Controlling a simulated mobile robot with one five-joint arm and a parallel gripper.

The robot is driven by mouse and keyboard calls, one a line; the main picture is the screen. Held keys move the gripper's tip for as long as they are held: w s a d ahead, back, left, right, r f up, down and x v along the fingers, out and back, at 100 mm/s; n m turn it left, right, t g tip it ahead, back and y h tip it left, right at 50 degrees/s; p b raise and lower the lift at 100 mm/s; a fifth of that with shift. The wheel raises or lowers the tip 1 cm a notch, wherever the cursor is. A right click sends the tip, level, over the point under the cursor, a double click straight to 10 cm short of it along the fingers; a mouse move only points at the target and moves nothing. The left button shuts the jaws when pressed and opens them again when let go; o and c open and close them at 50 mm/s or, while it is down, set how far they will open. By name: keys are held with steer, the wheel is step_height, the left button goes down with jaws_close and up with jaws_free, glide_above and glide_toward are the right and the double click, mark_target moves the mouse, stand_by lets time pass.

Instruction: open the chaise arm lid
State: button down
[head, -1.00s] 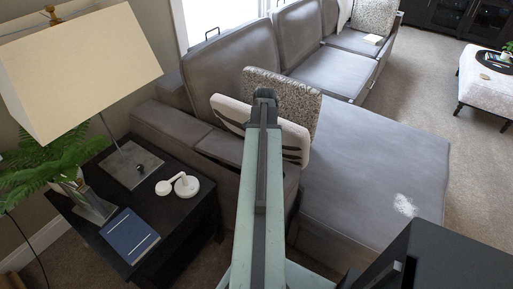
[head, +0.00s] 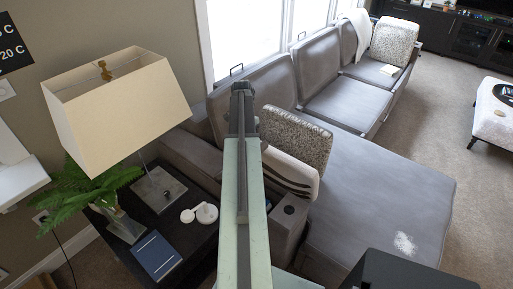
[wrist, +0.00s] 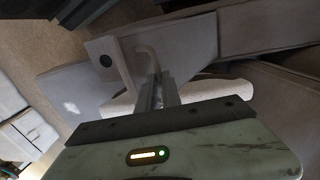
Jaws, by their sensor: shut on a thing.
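The grey chaise arm (head: 284,232), with a dark round cup holder (head: 289,210) in its top, stands at the near end of the sofa in the head view. In the wrist view the cup holder (wrist: 106,61) shows left of my fingers. My gripper (wrist: 158,88) is shut on a pale curved handle (wrist: 147,52), beside a grey panel that looks like the arm lid (wrist: 185,45). In the head view my gripper (head: 242,92) is seen from behind, and my arm hides the handle and most of the lid. How far the lid stands open I cannot tell.
A speckled pillow (head: 300,135) and a striped cushion (head: 290,172) lean by the arm. The chaise seat (head: 385,185) is mostly clear. At left a dark side table (head: 195,238) holds a lamp (head: 125,100), a plant, a blue book (head: 156,256) and a white object (head: 207,212).

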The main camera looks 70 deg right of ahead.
steer(key=w+d+r+p, duration=0.1)
steer(key=w+d, duration=0.1)
steer(key=w, duration=0.8)
steer(key=w+d+r+p, duration=0.2)
steer(key=w+d, duration=0.1)
steer(key=w, duration=0.8)
steer(key=shift+w+d+r, duration=0.25)
steer(key=shift+d+r, duration=0.05)
steer(key=shift+d, duration=0.05)
steer(key=c, duration=1.5)
jaws_free()
steer(key=shift+d+f, duration=0.1)
